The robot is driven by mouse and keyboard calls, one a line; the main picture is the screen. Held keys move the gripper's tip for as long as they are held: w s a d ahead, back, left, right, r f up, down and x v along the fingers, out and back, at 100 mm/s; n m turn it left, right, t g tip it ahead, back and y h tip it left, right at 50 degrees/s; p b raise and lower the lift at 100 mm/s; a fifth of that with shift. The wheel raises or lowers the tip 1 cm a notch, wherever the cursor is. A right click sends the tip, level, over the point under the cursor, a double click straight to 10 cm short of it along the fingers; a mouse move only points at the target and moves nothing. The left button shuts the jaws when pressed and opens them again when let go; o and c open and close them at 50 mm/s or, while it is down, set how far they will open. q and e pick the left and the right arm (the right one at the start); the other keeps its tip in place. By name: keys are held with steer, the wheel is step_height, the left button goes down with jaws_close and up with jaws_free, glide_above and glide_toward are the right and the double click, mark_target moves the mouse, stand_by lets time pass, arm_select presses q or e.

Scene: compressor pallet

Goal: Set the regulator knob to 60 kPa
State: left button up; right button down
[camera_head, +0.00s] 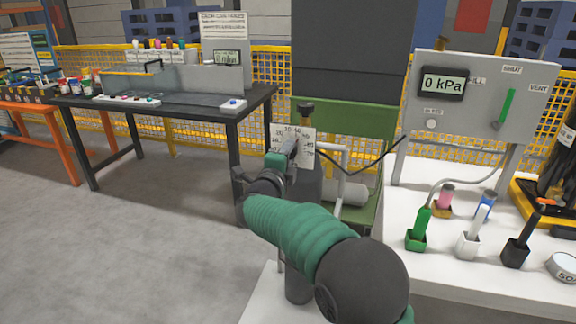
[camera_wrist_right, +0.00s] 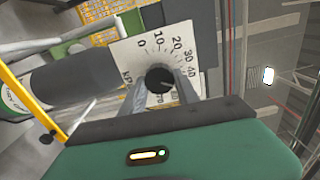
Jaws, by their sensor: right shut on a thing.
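The regulator's white dial plate (camera_head: 308,133) stands in the middle of the head view, with numbers along its edge. In the right wrist view the plate (camera_wrist_right: 130,58) shows 0, 10, 20, 30 and 40, and part of a 70 near the bottom. The round black regulator knob (camera_wrist_right: 160,78) is at its middle. My right gripper (camera_wrist_right: 160,88) is shut on the knob, one finger on each side. In the head view the gripper (camera_head: 289,146) covers the knob. The knob's setting cannot be read clearly. My left gripper is in neither view.
A grey panel (camera_head: 460,130) at right has a display (camera_head: 442,83) reading 0 kPa and a green lever (camera_head: 506,106). Several coloured holders stand on the white table (camera_head: 400,205) below it. A dark workbench (camera_head: 190,107) stands at left, with clear floor before it.

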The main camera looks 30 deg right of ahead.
steer(key=m+b, duration=0.3)
steer(key=m, duration=0.1)
steer(key=f+m+b, duration=0.1)
steer(key=m+b, duration=0.3)
steer(key=shift+f, duration=0.15)
steer(key=shift+b, duration=0.3)
steer(key=c, duration=0.9)
jaws_free()
steer(key=shift+r, duration=0.25)
